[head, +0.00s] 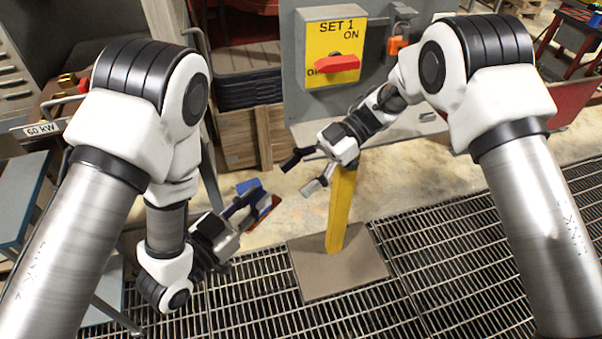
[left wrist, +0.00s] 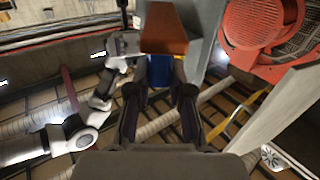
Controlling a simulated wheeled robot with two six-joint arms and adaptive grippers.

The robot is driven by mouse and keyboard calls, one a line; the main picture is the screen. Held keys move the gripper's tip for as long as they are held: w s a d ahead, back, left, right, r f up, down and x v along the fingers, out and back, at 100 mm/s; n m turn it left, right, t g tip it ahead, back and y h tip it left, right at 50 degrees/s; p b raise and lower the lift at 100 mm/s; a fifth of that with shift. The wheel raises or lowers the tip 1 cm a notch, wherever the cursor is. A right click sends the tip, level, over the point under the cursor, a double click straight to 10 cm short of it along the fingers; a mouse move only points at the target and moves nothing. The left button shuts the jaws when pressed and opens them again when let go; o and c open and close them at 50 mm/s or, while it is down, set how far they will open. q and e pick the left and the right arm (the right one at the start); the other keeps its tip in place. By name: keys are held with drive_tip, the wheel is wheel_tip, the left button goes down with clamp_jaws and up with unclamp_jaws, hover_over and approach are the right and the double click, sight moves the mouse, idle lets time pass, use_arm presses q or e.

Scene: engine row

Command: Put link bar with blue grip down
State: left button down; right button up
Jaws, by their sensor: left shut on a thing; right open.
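The fingers hide part of the bar. My right gripper (head: 300,174) is open and empty, in front of the grey cabinet.
The grey cabinet (head: 295,110) carries a yellow "SET 1" switch plate (head: 320,45) with a red handle (head: 337,64) and an orange padlock (head: 397,46). A yellow post (head: 340,220) stands on a floor plate (head: 345,275) over grating. A wooden crate (head: 237,140) stands behind.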

drive_tip(key=x, duration=1.1)
drive_tip(key=shift+s+a+f, duration=0.15)
drive_tip(key=shift+s+a, duration=0.05)
drive_tip(key=shift+a, duration=0.1)
clamp_jaws()
use_arm(q)
drive_tip(key=c, duration=0.9)
unclamp_jaws()
drive_tip(key=shift+c, duration=0.2)
